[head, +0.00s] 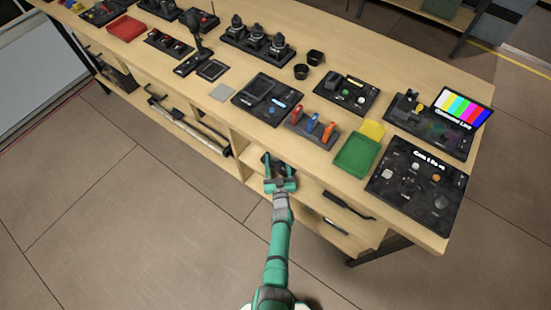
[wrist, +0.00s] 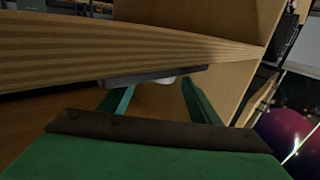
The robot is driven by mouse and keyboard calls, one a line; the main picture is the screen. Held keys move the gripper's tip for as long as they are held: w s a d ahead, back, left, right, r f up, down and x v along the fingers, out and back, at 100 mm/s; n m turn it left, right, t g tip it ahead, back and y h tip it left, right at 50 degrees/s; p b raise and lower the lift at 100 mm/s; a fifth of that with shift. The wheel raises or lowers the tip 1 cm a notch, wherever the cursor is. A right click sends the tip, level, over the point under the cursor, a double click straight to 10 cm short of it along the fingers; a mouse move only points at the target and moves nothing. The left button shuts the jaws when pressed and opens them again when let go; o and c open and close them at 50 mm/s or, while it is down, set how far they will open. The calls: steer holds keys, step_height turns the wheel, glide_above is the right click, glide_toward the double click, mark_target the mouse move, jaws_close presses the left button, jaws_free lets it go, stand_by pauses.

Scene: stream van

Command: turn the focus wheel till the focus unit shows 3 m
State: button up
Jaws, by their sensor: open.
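I cannot tell for certain which device is the focus unit, and no reading of 3 m is legible. A black panel with several round knobs (head: 415,188) lies at the right end of the table. A smaller black unit with knobs (head: 347,93) and a black unit with a bluish display (head: 267,98) lie further left. My gripper (head: 281,185) is open, low at the table's front edge, by the shelf opening. In the wrist view my open fingers (wrist: 152,100) point under the wooden edge. A dark flat thing with a pale part (wrist: 150,77) shows just beyond them.
The wooden table (head: 225,135) has a shelf below with dark tools (head: 348,206). The floor in front is clear.

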steer(key=shift+w, duration=0.45)
steer(key=c, duration=1.1)
steer(key=shift+o, duration=0.2)
steer(key=shift+w+a+r+m+h, duration=0.1)
steer(key=shift+a+r+m+h, duration=0.1)
steer(key=shift+m+h, duration=0.7)
steer(key=shift+w+a+r+m+h, duration=0.15)
steer(key=shift+m+h, duration=0.35)
steer(key=shift+h, duration=0.7)
steer(key=shift+a+f+h, duration=0.1)
steer(key=shift+a+h, duration=0.05)
steer(key=shift+h, duration=0.15)
steer(key=shift+a+f+m+g+h, duration=0.15)
steer(key=shift+m+g+h, duration=0.35)
steer(key=shift+m+h, duration=0.8)
steer(key=shift+s, duration=0.1)
